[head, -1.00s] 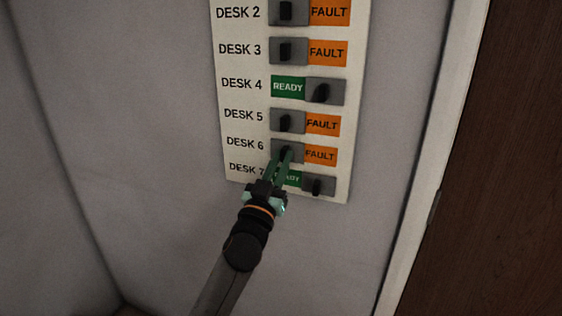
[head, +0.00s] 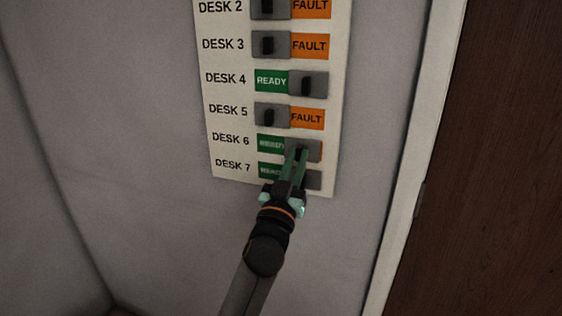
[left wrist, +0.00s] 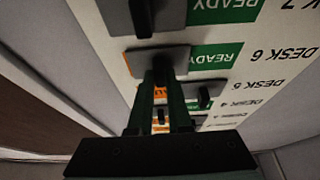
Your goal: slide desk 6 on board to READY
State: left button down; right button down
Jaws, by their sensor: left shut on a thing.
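The white board (head: 229,95) hangs on the wall with a column of desk sliders. The desk 6 slider (head: 313,148) is at the right of its row in the head view, with green READY (head: 269,143) showing to its left and a thin sliver of orange at its right edge. My left gripper (head: 301,152) is shut on the knob of this slider. In the left wrist view, the slider plate (left wrist: 157,62) lies at my fingertips beside green READY, and the picture is upside down. The knob is mostly hidden by the fingers. My right gripper is not in view.
The desk 5 slider (head: 271,115) sits left with FAULT showing, just above. The desk 7 slider (head: 312,180) sits right with READY, just below and partly behind my fingers. Desk 4 (head: 307,83) shows READY. A door frame and brown door (head: 490,170) stand at right.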

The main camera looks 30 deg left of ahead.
pick_arm(q)
jog(key=shift+w+d, duration=0.15)
jog(key=shift+d, duration=0.45)
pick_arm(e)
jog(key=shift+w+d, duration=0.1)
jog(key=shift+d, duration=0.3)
pick_arm(q)
jog(key=c, duration=0.8)
grip_release()
jog(key=shift+d, duration=0.1)
jog(key=shift+c, duration=0.2)
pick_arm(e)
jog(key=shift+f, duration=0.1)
